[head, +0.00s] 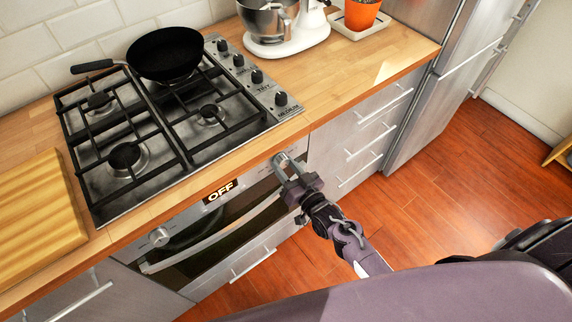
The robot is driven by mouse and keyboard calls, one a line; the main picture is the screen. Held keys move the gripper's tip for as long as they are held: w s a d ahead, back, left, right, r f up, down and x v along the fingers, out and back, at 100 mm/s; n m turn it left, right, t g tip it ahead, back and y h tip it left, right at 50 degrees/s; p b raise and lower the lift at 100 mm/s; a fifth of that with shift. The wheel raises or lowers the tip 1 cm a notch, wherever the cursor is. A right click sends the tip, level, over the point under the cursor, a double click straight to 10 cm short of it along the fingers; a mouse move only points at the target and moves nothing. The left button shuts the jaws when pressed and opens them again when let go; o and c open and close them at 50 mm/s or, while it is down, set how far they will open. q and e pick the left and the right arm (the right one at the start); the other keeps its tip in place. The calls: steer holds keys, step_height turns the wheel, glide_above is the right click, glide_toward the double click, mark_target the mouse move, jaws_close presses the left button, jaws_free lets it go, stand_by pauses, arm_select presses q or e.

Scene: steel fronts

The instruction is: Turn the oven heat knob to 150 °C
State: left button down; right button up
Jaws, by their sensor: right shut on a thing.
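The oven (235,216) is built in below the counter, and its display (220,192) reads "OFF". One round steel knob (159,237) is at the left of the oven panel. Another knob (281,159) is at the right end of the panel, mostly covered by my right gripper (286,170). That gripper reaches in from the lower right and its fingers are shut on this right-hand knob. Marks on the knobs are too small to read, so I cannot tell from labels which one sets heat. My left gripper is not in view.
The oven door handle (213,238) runs below the panel. A gas hob (180,125) with a black pan (165,53) sits above. A white mixer (277,22) stands on the counter. Drawers with bar handles (363,141) are to the right. The wooden floor (430,170) is clear there.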

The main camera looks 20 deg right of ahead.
steer(key=shift+s+f+m, duration=0.1)
steer(key=shift+m, duration=0.5)
steer(key=o, duration=1)
steer(key=v, duration=0.7)
steer(key=shift+s+d+b, duration=0.1)
steer(key=shift+s+b, duration=0.25)
